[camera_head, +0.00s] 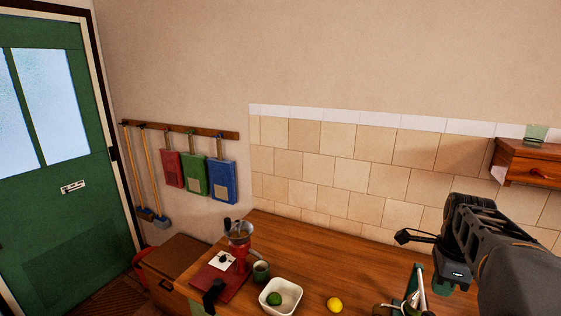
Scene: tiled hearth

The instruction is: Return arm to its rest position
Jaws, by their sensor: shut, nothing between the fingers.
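My arm reaches in from the lower right corner and bends at a dark wrist above the wooden counter (310,258). My gripper (403,237) shows small and dark at the left end of the wrist, in front of the tiled wall. It is shut and holds nothing. It is apart from the things on the counter. The lower part of my arm is out of view.
The counter holds a red grinder (240,245), a dark green mug (261,270), a white bowl (288,300) with a lime (274,299), and a lemon (334,305). A metal and green object (414,284) stands below my wrist. A wooden wall shelf (525,165) is at right.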

